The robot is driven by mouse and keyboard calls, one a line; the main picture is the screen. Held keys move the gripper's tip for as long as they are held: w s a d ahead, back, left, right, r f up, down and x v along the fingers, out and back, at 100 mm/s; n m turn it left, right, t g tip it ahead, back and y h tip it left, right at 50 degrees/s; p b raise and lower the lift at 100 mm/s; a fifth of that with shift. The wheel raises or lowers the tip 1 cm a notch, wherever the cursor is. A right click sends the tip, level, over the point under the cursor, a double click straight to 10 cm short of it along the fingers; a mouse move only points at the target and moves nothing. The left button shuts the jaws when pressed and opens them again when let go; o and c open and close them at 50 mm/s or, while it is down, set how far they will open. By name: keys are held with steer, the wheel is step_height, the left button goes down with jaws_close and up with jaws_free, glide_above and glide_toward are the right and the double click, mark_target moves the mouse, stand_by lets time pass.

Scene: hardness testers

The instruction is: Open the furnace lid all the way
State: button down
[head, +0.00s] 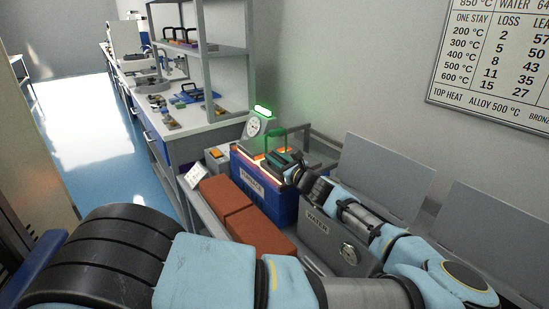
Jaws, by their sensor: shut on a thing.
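The furnace (252,179) is a blue box with a white label, on the low bench in the middle of the head view. An orange glow shows at its top, beside a green arched bar (275,132). My gripper (282,159) is at the top of the furnace, reaching in from the right. It is shut on a part of the furnace lid, seemingly its handle. The fingertips are small and partly hidden, so the exact grip is unclear. My gripper and wrist hide much of the lid, and I cannot tell its angle.
A grey box labelled WATER (325,236) stands right of the furnace, below my forearm. Reddish-brown blocks (226,196) lie in front of the furnace. A dial gauge with a green light (257,127) stands behind it. Grey panels (383,180) stand at the right. Blue floor is clear at left.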

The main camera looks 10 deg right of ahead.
mark_target(317, 164)
steer(key=w+d+b, duration=0.1)
steer(key=d, duration=0.1)
steer(key=w+d+b, duration=0.1)
steer(key=d, duration=0.1)
steer(key=w+d+b, duration=0.1)
steer(key=d, duration=0.2)
steer(key=shift+w+d+f, duration=0.1)
steer(key=shift+w+f, duration=0.05)
steer(key=shift+w, duration=0.05)
steer(key=shift+d, duration=0.2)
steer(key=c, duration=0.8)
jaws_free()
steer(key=shift+o, duration=0.2)
steer(key=b+v, duration=0.2)
steer(key=v, duration=0.8)
steer(key=shift+s+d, duration=0.15)
steer(key=shift+s, duration=0.15)
